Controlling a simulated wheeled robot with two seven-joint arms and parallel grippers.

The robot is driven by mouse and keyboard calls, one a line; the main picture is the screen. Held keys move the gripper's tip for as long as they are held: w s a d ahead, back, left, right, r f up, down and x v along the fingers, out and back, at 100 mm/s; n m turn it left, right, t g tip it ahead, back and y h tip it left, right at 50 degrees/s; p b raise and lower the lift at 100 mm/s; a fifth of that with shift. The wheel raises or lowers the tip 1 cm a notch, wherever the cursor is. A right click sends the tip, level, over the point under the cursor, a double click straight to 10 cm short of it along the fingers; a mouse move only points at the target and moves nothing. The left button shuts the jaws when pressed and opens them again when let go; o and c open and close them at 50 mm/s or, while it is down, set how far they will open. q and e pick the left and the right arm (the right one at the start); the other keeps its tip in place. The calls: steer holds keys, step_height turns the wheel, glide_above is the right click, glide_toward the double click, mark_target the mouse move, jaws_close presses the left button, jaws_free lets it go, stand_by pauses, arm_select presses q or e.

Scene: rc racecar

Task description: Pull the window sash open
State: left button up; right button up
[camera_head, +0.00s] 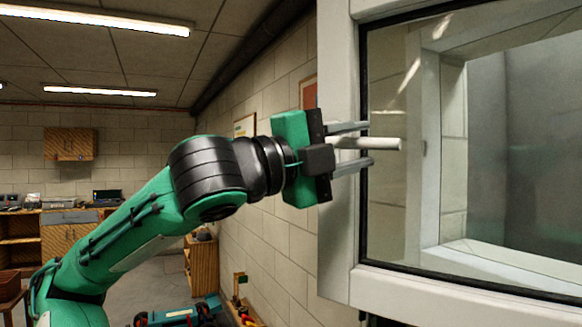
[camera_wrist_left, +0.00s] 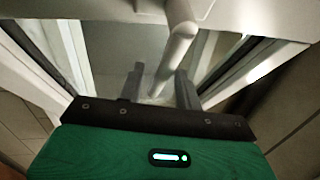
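The window sash (camera_head: 338,240) has a white frame around a dark-edged glass pane (camera_head: 400,200) and fills the right of the head view. A pale round-bar handle (camera_head: 388,144) stands out at the frame's left side; it also shows in the left wrist view (camera_wrist_left: 180,42). My left gripper (camera_head: 368,144) is at the handle, with one finger above the bar and one below. The fingers are apart, with visible gaps to the bar, so it is open around the handle. The handle's base is partly hidden behind the fingers. My right gripper is not in view.
A block wall (camera_head: 270,220) runs behind my left arm, beside the window. A workbench (camera_head: 70,217) and a wall cabinet (camera_head: 71,144) stand at the far left. A teal toy car (camera_head: 178,316) is low at the bottom. The space left of the sash looks clear except for my arm.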

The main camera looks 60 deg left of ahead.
arm_select(q)
steer(key=b+v, duration=0.5)
steer(key=v, duration=0.7)
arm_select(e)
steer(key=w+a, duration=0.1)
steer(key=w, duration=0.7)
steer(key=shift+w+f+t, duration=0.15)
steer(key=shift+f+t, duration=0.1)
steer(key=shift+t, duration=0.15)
arm_select(q)
steer(key=shift+f, duration=0.1)
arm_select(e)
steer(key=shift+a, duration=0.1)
